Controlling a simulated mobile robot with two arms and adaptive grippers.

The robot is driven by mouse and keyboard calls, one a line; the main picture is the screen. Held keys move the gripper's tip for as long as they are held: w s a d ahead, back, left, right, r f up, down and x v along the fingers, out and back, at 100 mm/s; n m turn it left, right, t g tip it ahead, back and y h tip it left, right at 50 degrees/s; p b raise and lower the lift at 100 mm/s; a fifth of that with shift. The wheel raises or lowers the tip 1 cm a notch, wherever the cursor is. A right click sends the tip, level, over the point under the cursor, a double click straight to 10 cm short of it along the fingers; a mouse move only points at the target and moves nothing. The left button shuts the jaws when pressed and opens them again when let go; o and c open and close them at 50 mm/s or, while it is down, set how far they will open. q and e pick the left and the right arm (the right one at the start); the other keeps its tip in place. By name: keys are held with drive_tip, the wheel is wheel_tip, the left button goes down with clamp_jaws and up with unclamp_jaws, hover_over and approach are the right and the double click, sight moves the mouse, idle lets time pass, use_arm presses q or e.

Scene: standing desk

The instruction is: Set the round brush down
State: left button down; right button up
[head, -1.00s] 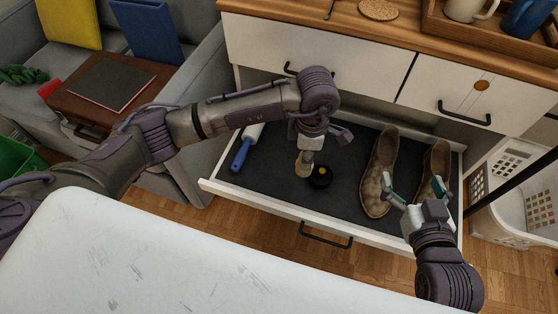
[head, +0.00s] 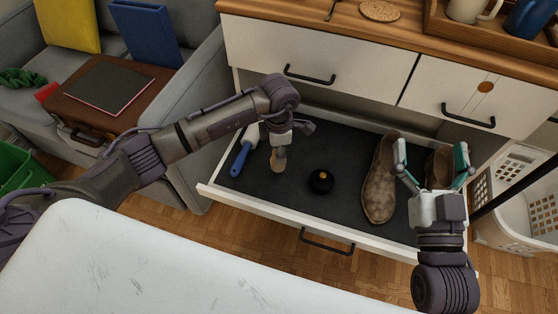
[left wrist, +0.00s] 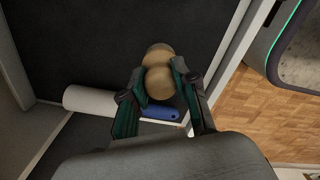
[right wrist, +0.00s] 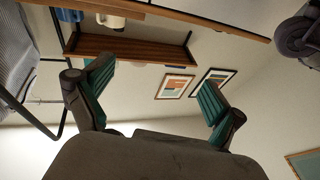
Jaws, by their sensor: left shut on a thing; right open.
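The round brush (head: 278,164) shows as a small tan wooden knob under my left gripper (head: 280,153), inside the open drawer (head: 262,207). In the left wrist view the brush (left wrist: 158,82) is a tan two-lobed piece between the fingers, and my left gripper (left wrist: 160,74) is shut on it. I cannot tell whether its underside touches the drawer floor. My right gripper (head: 432,158) is open and empty over the drawer's right end, in front of the shoes. In the right wrist view its fingers (right wrist: 156,86) are spread with nothing between them.
A blue-handled roller (head: 240,160) lies just left of the brush. A round black item with an orange dot (head: 321,181) sits to its right. Brown shoes (head: 379,190) fill the drawer's right side. Dark floor between is bare. A white tabletop (head: 180,265) is in front.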

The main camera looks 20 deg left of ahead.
use_arm(q)
wheel_tip(320, 180, down, 4)
drive_tip(key=shift+r+b, duration=0.1)
drive_tip(key=shift+b, duration=0.55)
use_arm(e)
drive_tip(key=r+t, duration=0.1)
drive_tip(key=s+r+t+y, duration=0.1)
drive_tip(key=r, duration=0.1)
drive_tip(key=s+r+t, duration=0.1)
drive_tip(key=r, duration=0.1)
drive_tip(key=shift+s+r+t, duration=0.1)
drive_tip(key=shift+s+t, duration=0.1)
drive_tip(key=shift+t, duration=0.2)
use_arm(q)
drive_tip(key=c, duration=0.9)
unclamp_jaws()
use_arm(e)
drive_tip(key=shift+s+r+t+y, duration=0.25)
drive_tip(key=shift+r+t+y, duration=0.05)
